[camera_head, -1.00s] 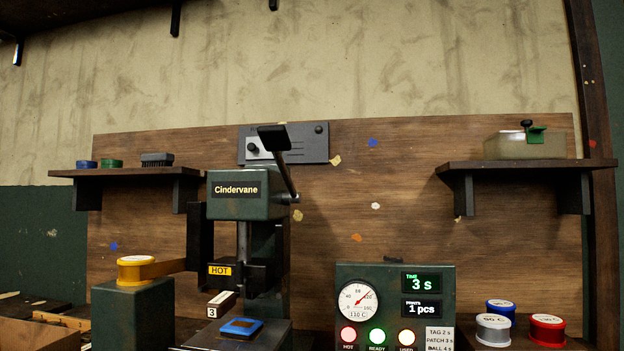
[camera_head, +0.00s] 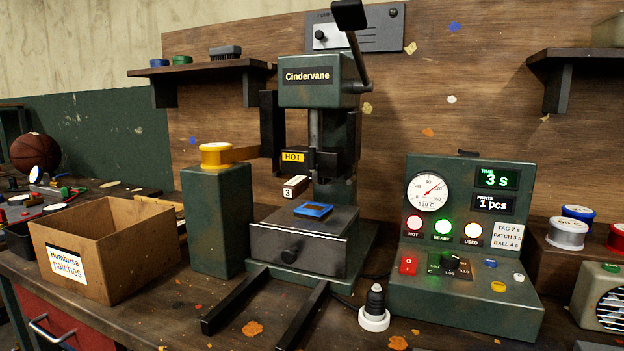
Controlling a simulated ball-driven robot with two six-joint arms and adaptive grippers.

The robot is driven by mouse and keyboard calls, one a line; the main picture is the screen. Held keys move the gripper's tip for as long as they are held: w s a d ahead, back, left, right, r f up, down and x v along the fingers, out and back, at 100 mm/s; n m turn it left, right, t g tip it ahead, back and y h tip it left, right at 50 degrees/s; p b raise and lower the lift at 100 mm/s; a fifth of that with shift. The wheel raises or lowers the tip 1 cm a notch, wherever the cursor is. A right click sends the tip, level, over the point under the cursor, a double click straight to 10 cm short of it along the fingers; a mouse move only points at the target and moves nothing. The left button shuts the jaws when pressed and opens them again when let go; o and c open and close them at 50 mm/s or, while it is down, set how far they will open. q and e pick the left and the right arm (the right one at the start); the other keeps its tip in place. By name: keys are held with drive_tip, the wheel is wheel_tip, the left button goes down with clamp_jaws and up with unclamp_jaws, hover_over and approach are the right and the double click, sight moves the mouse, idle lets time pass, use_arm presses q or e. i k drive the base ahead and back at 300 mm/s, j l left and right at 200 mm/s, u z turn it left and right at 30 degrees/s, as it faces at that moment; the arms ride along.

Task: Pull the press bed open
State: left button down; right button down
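The green Cindervane press (camera_head: 319,85) stands on the bench in the middle of the view. A blue-framed piece (camera_head: 313,210) lies on top of the bed. The black lever (camera_head: 356,45) points up. Neither of my grippers shows in the view.
A cardboard box labelled Humbrisa patches (camera_head: 108,247) stands left of the press. A green control box (camera_head: 465,240) with a gauge stands to the right. A small black-and-white knobbed item (camera_head: 374,310) is right of the rails. A basketball (camera_head: 35,153) sits far left.

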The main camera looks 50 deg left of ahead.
sight(324, 247)
drive_tip(key=u, duration=1.65)
